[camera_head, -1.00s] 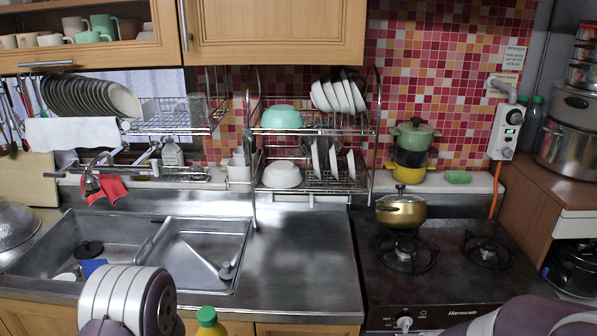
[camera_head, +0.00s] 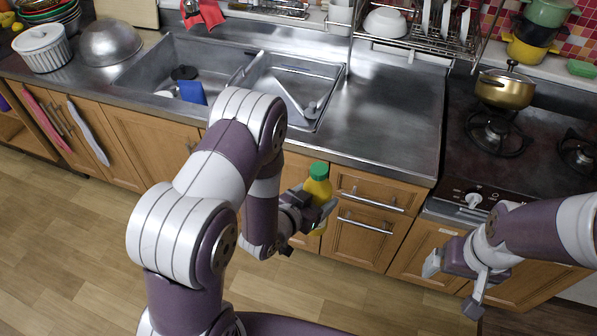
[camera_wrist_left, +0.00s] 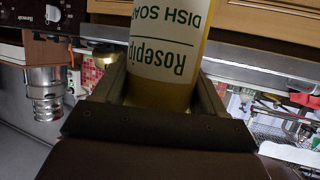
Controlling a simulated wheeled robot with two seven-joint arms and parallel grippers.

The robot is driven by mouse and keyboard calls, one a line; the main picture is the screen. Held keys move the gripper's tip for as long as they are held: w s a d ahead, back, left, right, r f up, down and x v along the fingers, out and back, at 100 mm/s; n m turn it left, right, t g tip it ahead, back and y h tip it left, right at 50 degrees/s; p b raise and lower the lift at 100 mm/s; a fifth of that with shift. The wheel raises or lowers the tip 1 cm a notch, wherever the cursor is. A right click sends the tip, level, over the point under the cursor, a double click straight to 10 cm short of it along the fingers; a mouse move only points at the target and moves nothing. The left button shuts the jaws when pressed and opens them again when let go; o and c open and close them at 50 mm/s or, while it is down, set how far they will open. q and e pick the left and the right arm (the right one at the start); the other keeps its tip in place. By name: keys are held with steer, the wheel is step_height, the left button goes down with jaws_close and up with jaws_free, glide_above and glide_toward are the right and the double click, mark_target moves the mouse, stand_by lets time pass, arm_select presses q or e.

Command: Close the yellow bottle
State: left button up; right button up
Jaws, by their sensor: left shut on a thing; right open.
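The yellow bottle (camera_head: 319,188) has a green cap (camera_head: 318,171) on its top and stands nearly upright in the air in front of the counter drawers. My left gripper (camera_head: 311,205) is shut around its body. In the left wrist view the bottle (camera_wrist_left: 166,50) shows upside down between the two fingers, with a white "Rosepip dish soap" label; its cap is out of that view. Whether the cap is fully closed is too small to tell. My right gripper (camera_head: 453,286) is open and empty, to the right of the bottle and lower in the picture.
The steel sink (camera_head: 215,62) and counter (camera_head: 385,115) lie behind the bottle. The stove (camera_head: 530,165) with a gold pot (camera_head: 505,88) is at right. Wooden drawers (camera_head: 368,222) are close behind the left gripper. Open floor (camera_head: 60,240) lies at left.

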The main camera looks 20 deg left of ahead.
arm_select(q)
steer(key=s+d+f+m+g+h, duration=0.1)
steer(key=d+f+m+g+h, duration=0.1)
steer(key=d+f+m+h, duration=0.2)
steer(key=d, duration=0.3)
steer(key=shift+s+d, duration=0.2)
steer(key=shift+s, duration=0.2)
jaws_close()
arm_select(e)
steer(key=shift+o, duration=0.6)
step_height(320, 180, up, 12)
steer(key=s, duration=0.1)
steer(key=shift+s, duration=0.2)
steer(key=shift+f, duration=0.2)
